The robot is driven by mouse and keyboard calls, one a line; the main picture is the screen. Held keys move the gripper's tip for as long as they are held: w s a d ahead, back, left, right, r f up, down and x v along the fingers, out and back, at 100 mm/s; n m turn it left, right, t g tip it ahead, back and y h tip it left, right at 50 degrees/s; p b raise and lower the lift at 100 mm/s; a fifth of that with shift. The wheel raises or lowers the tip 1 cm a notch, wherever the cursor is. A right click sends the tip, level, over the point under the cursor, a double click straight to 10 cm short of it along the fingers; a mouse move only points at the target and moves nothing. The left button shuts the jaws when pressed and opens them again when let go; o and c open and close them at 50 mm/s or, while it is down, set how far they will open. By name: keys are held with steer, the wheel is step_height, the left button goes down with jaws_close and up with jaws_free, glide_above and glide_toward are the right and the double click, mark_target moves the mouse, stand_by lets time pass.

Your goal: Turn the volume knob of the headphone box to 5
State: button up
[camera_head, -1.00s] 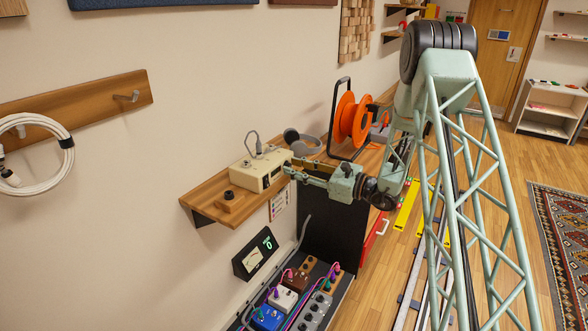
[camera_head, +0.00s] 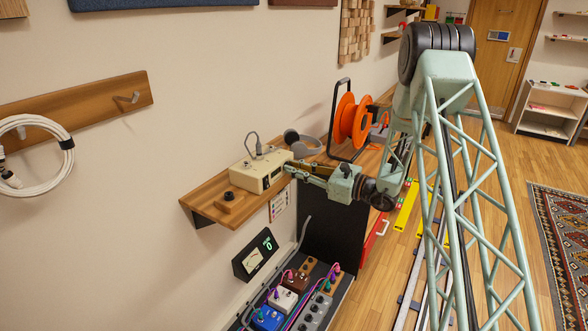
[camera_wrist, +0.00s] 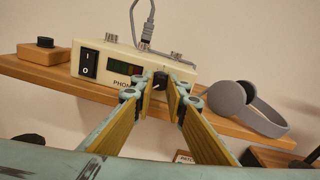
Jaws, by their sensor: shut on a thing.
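The cream headphone box (camera_head: 256,172) stands on the wooden wall shelf. In the wrist view the box (camera_wrist: 97,77) shows its front with a black rocker switch (camera_wrist: 88,63), a dark display (camera_wrist: 127,66) and partly hidden lettering. A dark knob (camera_wrist: 160,79) sits on the right of that front, between my fingertips. My gripper (camera_wrist: 161,88) points at the box front and is shut on the knob, with a finger on each side. The head view also shows my gripper (camera_head: 291,168) at the box's front right. The knob's scale and pointer are too small or hidden to read.
Grey headphones (camera_wrist: 245,101) lie right of the box. A wooden block with a black knob (camera_head: 228,202) sits left of it. An orange cable reel (camera_head: 351,120) stands farther right. Below are a meter (camera_head: 255,255) and several pedals (camera_head: 284,300).

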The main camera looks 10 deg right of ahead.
steer(key=shift+m, duration=0.3)
steer(key=shift+f+m+t+h+p, duration=0.1)
steer(key=shift+m+t+h+p, duration=0.25)
steer(key=shift+m+p, duration=10.5)
steer(key=m+b, duration=0.5)
steer(key=o, duration=0.9)
steer(key=shift+c, duration=0.2)
